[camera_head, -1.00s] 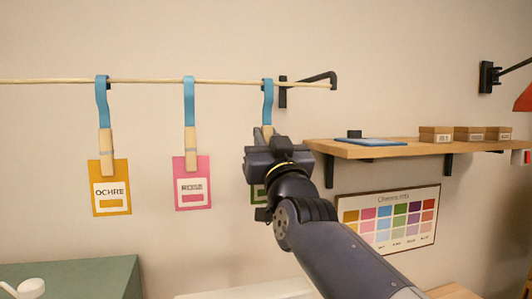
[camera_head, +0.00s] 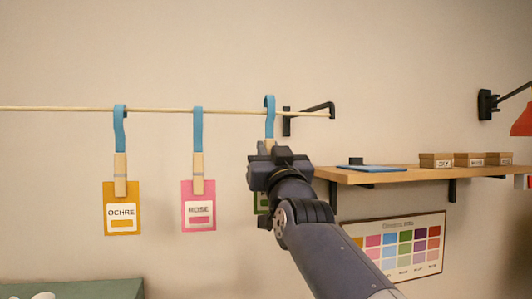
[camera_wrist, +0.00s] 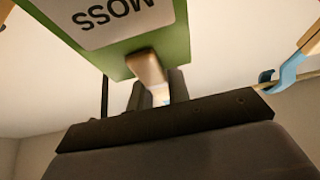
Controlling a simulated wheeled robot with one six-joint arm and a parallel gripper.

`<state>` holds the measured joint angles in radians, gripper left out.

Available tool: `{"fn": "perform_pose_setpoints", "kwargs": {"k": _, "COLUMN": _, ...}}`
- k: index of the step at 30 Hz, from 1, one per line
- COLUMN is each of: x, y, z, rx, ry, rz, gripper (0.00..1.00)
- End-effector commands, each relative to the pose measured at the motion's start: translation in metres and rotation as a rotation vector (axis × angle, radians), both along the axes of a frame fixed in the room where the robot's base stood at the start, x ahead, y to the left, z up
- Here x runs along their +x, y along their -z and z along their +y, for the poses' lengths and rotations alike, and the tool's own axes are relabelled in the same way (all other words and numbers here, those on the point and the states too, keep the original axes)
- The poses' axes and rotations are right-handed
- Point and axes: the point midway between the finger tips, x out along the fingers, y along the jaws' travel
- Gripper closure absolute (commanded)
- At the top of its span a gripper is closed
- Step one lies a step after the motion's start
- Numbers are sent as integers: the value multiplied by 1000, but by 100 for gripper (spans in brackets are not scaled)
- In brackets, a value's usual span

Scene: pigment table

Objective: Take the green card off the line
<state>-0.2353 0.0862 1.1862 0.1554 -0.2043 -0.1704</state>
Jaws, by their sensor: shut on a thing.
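The green card (camera_head: 262,201) hangs mostly hidden behind my gripper (camera_head: 268,158) in the head view. Its wooden peg (camera_head: 266,147) and blue strap (camera_head: 270,118) show above the gripper. The top of this strap stands clearly higher than the line (camera_head: 230,111); whether it still touches the line I cannot tell. In the wrist view the green card (camera_wrist: 173,45), marked MOSS upside down, is close above my gripper (camera_wrist: 158,95). My gripper is shut on the wooden peg (camera_wrist: 148,68) of this card.
An ochre card (camera_head: 123,222) and a pink rose card (camera_head: 199,215) hang to the left on the line. A black wall bracket (camera_head: 310,112) holds the line's right end. A wooden shelf (camera_head: 400,177) with small boxes is to the right.

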Motion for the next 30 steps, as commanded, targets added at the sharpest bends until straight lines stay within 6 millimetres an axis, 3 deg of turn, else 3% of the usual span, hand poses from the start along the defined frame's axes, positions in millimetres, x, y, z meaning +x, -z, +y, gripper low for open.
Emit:
{"fn": "perform_pose_setpoints", "kwargs": {"k": 2, "x": 0, "y": -7, "z": 0, "rx": 0, "ry": 0, "rz": 0, "gripper": 100}}
{"fn": "perform_pose_setpoints", "kwargs": {"k": 30, "x": -48, "y": -3, "z": -9, "rx": 2, "ry": -1, "rz": -1, "gripper": 100}}
